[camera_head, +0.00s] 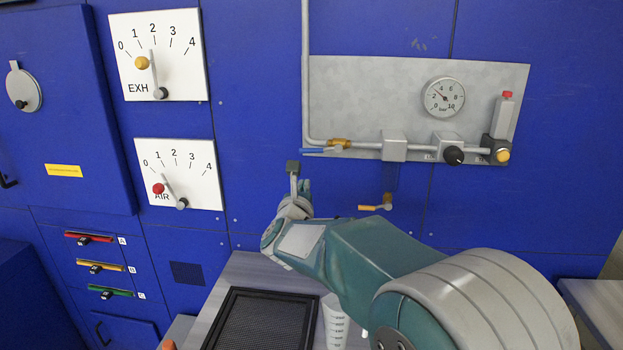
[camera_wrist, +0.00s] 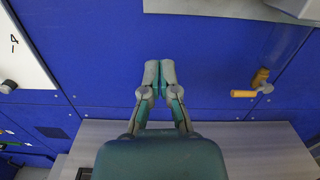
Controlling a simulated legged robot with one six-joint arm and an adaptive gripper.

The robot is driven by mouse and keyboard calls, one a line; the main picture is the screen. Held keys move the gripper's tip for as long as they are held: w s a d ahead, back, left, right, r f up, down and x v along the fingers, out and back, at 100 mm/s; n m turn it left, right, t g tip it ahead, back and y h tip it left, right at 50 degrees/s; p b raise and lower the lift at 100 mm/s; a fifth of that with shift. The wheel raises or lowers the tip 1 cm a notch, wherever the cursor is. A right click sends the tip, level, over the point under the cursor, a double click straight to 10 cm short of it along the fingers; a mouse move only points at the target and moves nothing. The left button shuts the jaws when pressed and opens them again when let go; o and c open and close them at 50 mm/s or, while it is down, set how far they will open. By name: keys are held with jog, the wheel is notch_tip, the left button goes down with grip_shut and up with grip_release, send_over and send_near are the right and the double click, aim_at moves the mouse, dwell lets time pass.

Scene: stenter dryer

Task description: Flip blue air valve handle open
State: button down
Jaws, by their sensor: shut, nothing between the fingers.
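The blue air valve handle (camera_head: 313,151) is a thin lever that points left from a brass valve body (camera_head: 340,143). It lies roughly level, just under the pipe at the lower left of the grey panel. My gripper (camera_head: 305,185) is below the handle and apart from it in the picture; my wrist partly hides it. In the wrist view my gripper (camera_wrist: 160,68) has its two fingertips together with nothing between them, in front of the blue cabinet wall. The blue handle is not seen in the wrist view.
The grey panel (camera_head: 420,85) carries a pressure gauge (camera_head: 444,97) and a black knob (camera_head: 453,155). Below are a grey table (camera_head: 240,270), black mesh tray (camera_head: 228,291) and measuring cup (camera_head: 335,325).

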jog(key=s+d+n+g+y, duration=0.1)
jog(key=s+n+g+y, duration=0.35)
jog(key=s+n, duration=0.95)
jog(key=s+d+f+n+g, duration=0.2)
jog(key=s+d+f+n, duration=0.1)
jog(key=s+n, duration=0.4)
jog(key=s+d+f+n+g, duration=0.3)
jog(key=s+d+n, duration=0.1)
jog(key=s+n, duration=0.4)
jog(key=s+d+f+n+g, duration=0.3)
jog(key=s+d+f+n, duration=0.1)
jog(key=s+n, duration=0.4)
jog(key=shift+s+h, duration=0.45)
jog(key=shift+s, duration=0.45)
jog(key=shift+f, duration=0.1)
